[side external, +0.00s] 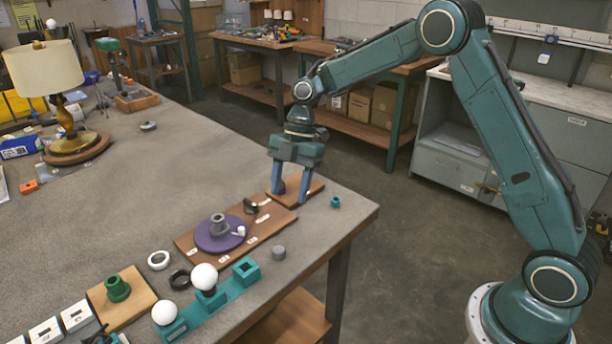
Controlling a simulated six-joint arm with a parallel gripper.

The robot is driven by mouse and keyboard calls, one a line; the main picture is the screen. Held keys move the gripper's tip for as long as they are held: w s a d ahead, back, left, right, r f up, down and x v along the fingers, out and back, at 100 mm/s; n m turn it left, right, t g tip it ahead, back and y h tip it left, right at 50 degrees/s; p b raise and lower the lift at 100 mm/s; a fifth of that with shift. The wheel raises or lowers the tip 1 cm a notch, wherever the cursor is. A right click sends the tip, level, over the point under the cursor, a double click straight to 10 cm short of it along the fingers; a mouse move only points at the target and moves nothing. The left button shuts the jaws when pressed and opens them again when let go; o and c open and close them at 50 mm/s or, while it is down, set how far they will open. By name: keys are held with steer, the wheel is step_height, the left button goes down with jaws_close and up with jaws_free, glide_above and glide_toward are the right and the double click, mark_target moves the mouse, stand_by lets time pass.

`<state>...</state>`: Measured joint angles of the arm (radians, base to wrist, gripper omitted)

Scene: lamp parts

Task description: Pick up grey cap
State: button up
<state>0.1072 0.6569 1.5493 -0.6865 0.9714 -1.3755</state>
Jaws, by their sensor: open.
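A small grey cylinder (278,252), which looks like the grey cap, stands on the table near its front right edge, apart from my gripper. My gripper (291,196) points down over a small brown wooden board (312,186), its two blue fingers spread open. A small dark purple piece (281,187) shows at the left finger, partly hidden; I cannot tell whether it touches. A grey stepped part (219,226) stands on a purple disc (209,243) on the longer wooden board (190,248).
A small black part (250,206) lies on the long board. A teal rack (228,291) with white bulbs (204,276) stands in front. A small teal piece (336,202) sits near the table's right edge. A lamp (62,100) stands far left.

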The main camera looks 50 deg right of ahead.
glide_above(278, 249)
steer(key=d, duration=0.3)
steer(key=shift+w+a+f, duration=0.15)
steer(key=shift+f, duration=1.85)
steer(key=shift+w+a+f, duration=0.1)
steer(key=shift+f, duration=1.85)
steer(key=shift+x, duration=2.6)
steer(key=c, duration=1.1)
steer(key=shift+o, duration=0.2)
steer(key=shift+r, duration=0.15)
step_height(278, 249, up, 20)
